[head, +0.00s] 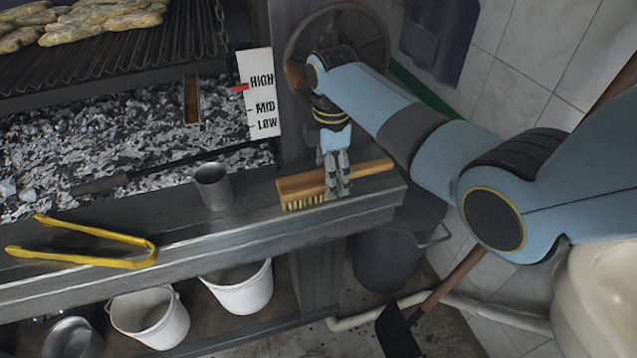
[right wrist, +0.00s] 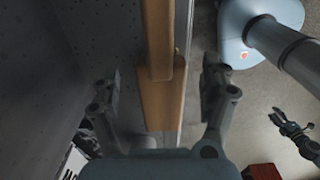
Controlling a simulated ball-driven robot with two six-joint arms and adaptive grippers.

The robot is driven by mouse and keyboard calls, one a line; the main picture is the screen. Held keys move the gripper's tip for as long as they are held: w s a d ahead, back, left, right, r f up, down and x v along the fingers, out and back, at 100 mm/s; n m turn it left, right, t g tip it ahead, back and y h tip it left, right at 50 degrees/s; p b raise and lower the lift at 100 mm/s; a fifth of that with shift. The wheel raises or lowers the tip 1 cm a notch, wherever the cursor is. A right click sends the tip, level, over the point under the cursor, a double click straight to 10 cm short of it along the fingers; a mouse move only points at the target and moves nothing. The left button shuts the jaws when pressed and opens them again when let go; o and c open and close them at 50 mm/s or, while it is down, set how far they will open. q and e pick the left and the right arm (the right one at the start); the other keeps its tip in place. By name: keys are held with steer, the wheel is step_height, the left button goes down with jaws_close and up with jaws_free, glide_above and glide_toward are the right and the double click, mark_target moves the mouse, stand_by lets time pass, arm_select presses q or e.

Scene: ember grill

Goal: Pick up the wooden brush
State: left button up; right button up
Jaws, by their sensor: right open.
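The wooden brush (head: 300,188) lies on the metal ledge in front of the grill, its pale bristles facing the ledge's front edge. My right gripper (head: 338,188) points down over the brush's middle and covers part of it. In the right wrist view, the brush (right wrist: 157,45) runs between the two spread fingers of my right gripper (right wrist: 162,85), with a gap on each side. That gripper is open and holds nothing. A small dark gripper (right wrist: 293,130), apparently my left one, shows at the right of that view; its jaw state is unclear.
A metal cup (head: 213,187) and yellow tongs (head: 90,248) stand and lie on the ledge (head: 245,230) left of the brush. A HIGH/MID/LOW sign (head: 260,92) and a handwheel (head: 375,42) are behind. White buckets (head: 240,290) sit below. The ledge ends right of the brush.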

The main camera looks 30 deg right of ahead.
steer(key=shift+f, duration=0.75)
steer(key=c, duration=1.4)
steer(key=shift+c, duration=0.2)
steer(key=shift+r, duration=0.1)
step_height(320, 180, up, 4)
steer(key=shift+r, duration=0.1)
steer(key=s+d+r, duration=0.3)
steer(key=s+r, duration=0.3)
steer(key=s, duration=0.5)
steer(key=shift+s+r, duration=0.15)
steer(key=shift+r, duration=0.2)
